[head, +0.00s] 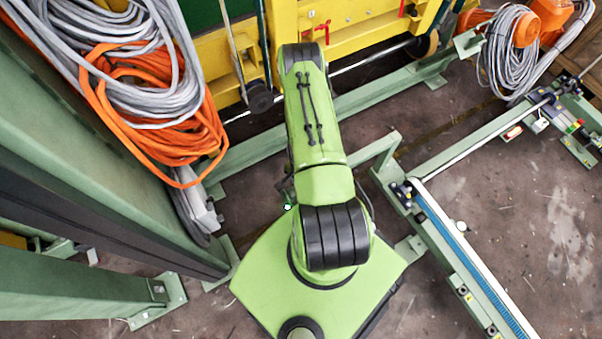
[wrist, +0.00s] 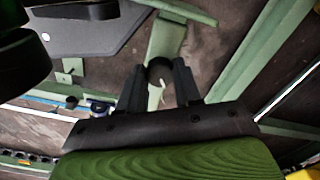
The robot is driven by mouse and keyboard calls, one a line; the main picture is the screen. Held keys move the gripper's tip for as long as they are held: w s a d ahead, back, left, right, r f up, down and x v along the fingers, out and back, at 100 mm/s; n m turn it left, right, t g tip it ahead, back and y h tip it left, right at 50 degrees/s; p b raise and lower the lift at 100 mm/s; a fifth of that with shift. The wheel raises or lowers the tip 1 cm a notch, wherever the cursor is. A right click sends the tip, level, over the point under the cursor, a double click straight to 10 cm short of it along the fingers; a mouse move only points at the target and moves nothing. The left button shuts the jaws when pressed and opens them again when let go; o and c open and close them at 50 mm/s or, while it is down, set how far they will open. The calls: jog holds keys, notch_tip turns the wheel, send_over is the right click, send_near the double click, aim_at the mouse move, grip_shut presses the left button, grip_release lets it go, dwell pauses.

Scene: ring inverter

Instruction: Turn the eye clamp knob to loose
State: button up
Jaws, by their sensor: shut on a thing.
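In the wrist view, my gripper (wrist: 159,72) has its two dark fingers on either side of a small black rounded piece, which looks like the knob (wrist: 160,66). The fingers are shut on it, one at its left and one at its right. Only part of the knob shows, and no marking of loose or tight can be read. The clamp body behind it cannot be made out clearly. In the head view, my green arm reaches up to the yellow machine, and it hides the gripper and the knob.
Green frame rails (head: 380,90) run in front of the yellow machine (head: 355,30). Coiled orange cable (head: 160,110) and grey cable (head: 130,25) hang at the upper left. A black round disc (head: 260,98) on a rod is left of my arm. Bare floor (head: 540,210) lies at the right.

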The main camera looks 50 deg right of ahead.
jog(key=n, duration=0.4)
jog(key=shift+n+b, duration=0.3)
jog(key=n, duration=0.3)
jog(key=shift+n, duration=0.4)
jog(key=n, duration=0.4)
jog(key=shift+d+n, duration=0.1)
jog(key=shift+n, duration=2.1)
jog(key=o, duration=1)
jog(key=shift+o, duration=0.2)
